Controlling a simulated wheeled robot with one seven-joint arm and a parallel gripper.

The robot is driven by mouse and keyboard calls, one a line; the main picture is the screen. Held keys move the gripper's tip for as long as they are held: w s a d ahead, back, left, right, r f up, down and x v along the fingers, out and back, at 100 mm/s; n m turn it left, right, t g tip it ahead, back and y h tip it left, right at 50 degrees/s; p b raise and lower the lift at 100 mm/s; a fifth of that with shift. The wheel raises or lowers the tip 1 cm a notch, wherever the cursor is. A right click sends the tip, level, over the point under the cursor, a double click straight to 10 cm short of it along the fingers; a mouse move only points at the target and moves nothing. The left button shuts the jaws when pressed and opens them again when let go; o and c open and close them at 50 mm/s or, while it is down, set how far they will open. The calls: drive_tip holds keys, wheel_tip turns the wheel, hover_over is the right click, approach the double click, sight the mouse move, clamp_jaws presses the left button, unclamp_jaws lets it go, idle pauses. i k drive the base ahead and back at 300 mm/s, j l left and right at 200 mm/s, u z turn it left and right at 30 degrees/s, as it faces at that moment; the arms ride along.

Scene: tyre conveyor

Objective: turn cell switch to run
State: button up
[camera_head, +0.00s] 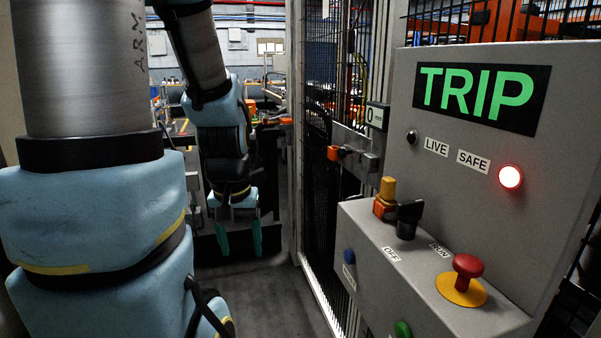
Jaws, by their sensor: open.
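The cell switch appears to be the black knob (408,220) on the sloping top of the grey control box, near the OFF label (391,254) and the RUN label (440,250). Which label it points to is hard to tell. An orange and yellow piece (385,198) stands just left of it. My gripper (239,240) hangs to the left of the box, apart from it. Its green fingers point down, open, with nothing between them.
A red mushroom button (467,266), blue button (349,256) and green button (402,329) are on the box. Mesh fence (319,190) stands behind.

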sight(411, 212)
drive_tip(key=z, duration=0.95)
drive_tip(key=j+u, duration=0.2)
drive_tip(key=j, duration=0.2)
drive_tip(key=i+j+u, duration=0.15)
drive_tip(key=j, duration=0.2)
